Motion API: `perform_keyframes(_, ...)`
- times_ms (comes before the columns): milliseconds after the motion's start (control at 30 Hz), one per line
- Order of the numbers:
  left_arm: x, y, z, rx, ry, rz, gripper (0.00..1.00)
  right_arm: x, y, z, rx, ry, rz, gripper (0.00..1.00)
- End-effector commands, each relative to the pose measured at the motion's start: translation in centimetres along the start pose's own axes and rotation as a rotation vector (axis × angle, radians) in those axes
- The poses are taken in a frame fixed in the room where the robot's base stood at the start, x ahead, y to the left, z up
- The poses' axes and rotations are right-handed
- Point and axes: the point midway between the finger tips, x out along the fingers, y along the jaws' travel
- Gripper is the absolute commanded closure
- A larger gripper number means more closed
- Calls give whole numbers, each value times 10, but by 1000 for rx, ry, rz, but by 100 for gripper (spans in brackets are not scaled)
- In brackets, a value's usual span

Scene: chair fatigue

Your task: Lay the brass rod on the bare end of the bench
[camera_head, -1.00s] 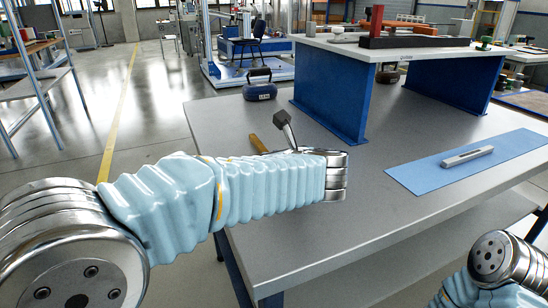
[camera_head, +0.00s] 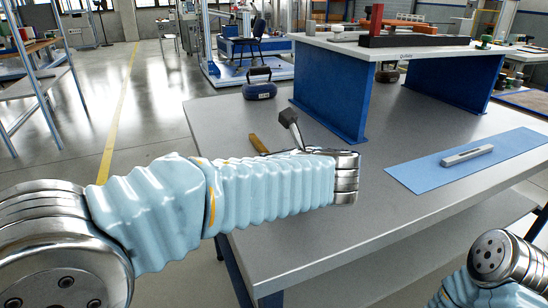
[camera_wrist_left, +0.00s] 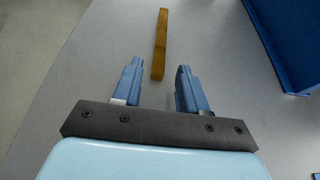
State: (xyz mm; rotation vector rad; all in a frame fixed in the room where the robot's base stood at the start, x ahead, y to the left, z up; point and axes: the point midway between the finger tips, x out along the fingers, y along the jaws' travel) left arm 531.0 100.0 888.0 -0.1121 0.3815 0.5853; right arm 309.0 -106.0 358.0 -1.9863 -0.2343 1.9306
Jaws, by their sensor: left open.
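The brass rod (camera_head: 258,143) lies on the grey bench (camera_head: 300,246) near its left edge. My left arm covers part of it in the head view. In the left wrist view the rod (camera_wrist_left: 160,42) lies lengthwise ahead of my left gripper (camera_wrist_left: 159,74), whose two blue fingers are open and apart. The rod's near end shows between the fingertips in the picture, with no visible contact. My left gripper's fingers are hidden behind the arm in the head view. My right arm shows at the lower right, but its gripper is out of view.
A blue mat (camera_head: 416,176) with a silver bar (camera_head: 466,155) lies at the right. A raised shelf on blue legs (camera_head: 329,98) stands at the back. A dark blue kettlebell-like weight (camera_head: 259,86) sits at the far left corner. The bench's middle and front are clear.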

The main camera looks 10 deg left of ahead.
Motion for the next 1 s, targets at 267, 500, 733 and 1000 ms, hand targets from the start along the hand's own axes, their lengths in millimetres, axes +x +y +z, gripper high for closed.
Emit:
perform_keyframes(267,-65,0,0,0,0,-4,58,1,0,0,0,0,0,54)
perform_keyframes(500,-92,0,0,0,1,-2,58,1,0,0,0,0,0,54)
perform_keyframes(733,-95,0,0,1,1,0,58,1,0,0,0,0,0,54)
perform_keyframes(1000,-93,0,-2,0,5,-1,58,1,0,0,0,0,0,54)
